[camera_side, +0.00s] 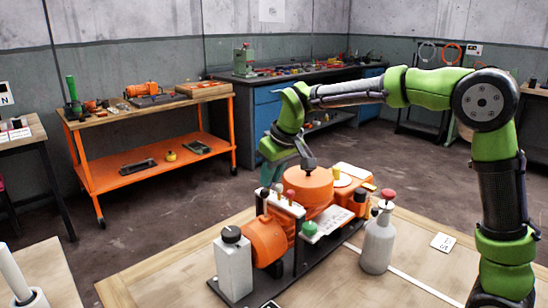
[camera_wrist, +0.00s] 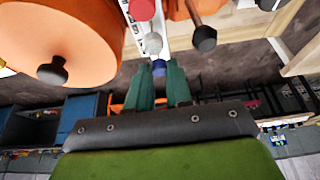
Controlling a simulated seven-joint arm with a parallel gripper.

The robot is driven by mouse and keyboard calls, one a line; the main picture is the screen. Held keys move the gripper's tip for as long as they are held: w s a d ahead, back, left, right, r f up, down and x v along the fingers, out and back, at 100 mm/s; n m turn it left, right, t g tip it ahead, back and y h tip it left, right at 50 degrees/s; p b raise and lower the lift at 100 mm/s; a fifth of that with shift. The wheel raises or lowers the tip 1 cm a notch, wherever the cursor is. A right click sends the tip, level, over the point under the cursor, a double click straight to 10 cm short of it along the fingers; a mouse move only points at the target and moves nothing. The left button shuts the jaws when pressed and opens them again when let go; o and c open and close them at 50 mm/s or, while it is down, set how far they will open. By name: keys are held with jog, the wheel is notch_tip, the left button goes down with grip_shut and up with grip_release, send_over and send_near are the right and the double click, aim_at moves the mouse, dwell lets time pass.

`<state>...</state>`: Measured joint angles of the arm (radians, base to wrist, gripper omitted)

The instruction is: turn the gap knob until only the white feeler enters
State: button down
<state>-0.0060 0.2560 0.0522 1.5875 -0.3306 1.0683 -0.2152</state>
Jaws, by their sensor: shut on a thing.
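My gripper (camera_wrist: 160,78) points at a row of small coloured knobs, which look like the feeler handles. Its two green fingers are shut on the blue handle (camera_wrist: 158,68). The white handle (camera_wrist: 153,43) stands just beyond it, and a red handle (camera_wrist: 142,9) beyond that. In the side view the gripper (camera_side: 267,181) is low behind the orange machine, at the rack's left end. The white feeler rack (camera_side: 283,206) stands in front of the round orange housing (camera_side: 308,186). A dark knob (camera_wrist: 52,71) sits on that housing. I cannot tell which knob sets the gap.
A black-ended rod (camera_wrist: 204,39) is right of the handles.

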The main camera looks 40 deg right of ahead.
jog(key=c, duration=1)
grip_release()
jog(key=shift+r, duration=0.25)
jog(key=v, duration=1.7)
jog(key=shift+f, duration=0.1)
jog(key=s+f+m+t, duration=0.1)
jog(key=s+f, duration=0.4)
jog(key=s, duration=0.1)
jog(key=s+a+f+m+t+y, duration=0.1)
jog(key=s+f, duration=0.4)
jog(key=s, duration=0.1)
jog(key=s+f+m+y, duration=0.1)
jog(key=s+f+m, duration=0.1)
jog(key=s+f, duration=0.3)
jog(key=shift+s+a+f+t, duration=0.15)
jog(key=shift+s+t, duration=0.25)
jog(key=shift+s, duration=0.4)
